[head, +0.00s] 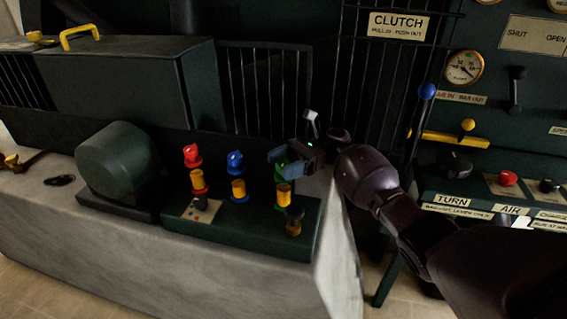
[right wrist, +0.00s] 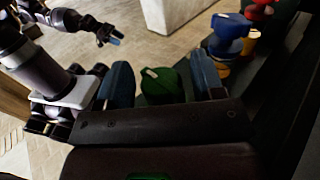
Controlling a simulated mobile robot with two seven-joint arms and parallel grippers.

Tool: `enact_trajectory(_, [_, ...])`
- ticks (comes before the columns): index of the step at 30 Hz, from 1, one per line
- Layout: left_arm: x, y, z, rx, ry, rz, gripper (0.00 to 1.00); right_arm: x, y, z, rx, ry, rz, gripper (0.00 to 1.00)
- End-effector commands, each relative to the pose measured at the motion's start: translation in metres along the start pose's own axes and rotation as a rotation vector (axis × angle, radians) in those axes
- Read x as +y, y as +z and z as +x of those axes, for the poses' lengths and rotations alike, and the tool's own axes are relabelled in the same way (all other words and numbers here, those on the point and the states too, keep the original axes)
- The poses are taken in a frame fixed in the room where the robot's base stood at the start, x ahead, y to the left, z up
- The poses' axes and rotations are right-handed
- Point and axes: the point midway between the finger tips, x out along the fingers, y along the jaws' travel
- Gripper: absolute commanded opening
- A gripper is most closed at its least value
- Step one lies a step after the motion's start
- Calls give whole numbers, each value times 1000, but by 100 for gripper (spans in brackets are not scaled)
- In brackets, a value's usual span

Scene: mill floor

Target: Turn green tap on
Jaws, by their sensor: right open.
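The green tap (head: 281,168) is the rightmost of three coloured taps on a low dark green block. Its handle (right wrist: 162,86) shows in the right wrist view between my right gripper's two blue fingers, with a gap on each side. My right gripper (head: 285,158) is open around the green tap and hides part of it in the head view. My left gripper (right wrist: 110,36) shows small at the upper left of the right wrist view, away from the taps. Whether its fingers are open or shut is too small to tell.
A blue tap (head: 235,162) and a red tap (head: 192,155) stand to the left on the same block. A dark knob (head: 294,220) is in front of the green tap. A rounded green housing (head: 117,160) sits further left. A control panel with levers (head: 468,126) stands at the right.

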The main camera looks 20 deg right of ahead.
Motion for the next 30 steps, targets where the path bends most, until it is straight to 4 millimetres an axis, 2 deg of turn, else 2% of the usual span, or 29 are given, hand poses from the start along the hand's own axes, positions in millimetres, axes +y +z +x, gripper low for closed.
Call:
enact_trajectory(5, [-2,8,-2,-15,0,6,43,-1,-1,-13,0,-4,2,62])
enact_trajectory(11, [-3,14,0,-25,3,16,43,-1,-3,-47,0,-3,3,62])
enact_trajectory(18, [-1,11,7,-14,7,18,43,0,-3,-88,0,-2,4,62])
enact_trajectory(24, [-1,12,10,-15,6,15,43,0,-2,-105,0,0,2,62])
enact_trajectory(30, [-1,13,10,-18,4,11,43,0,0,-108,0,0,0,62])
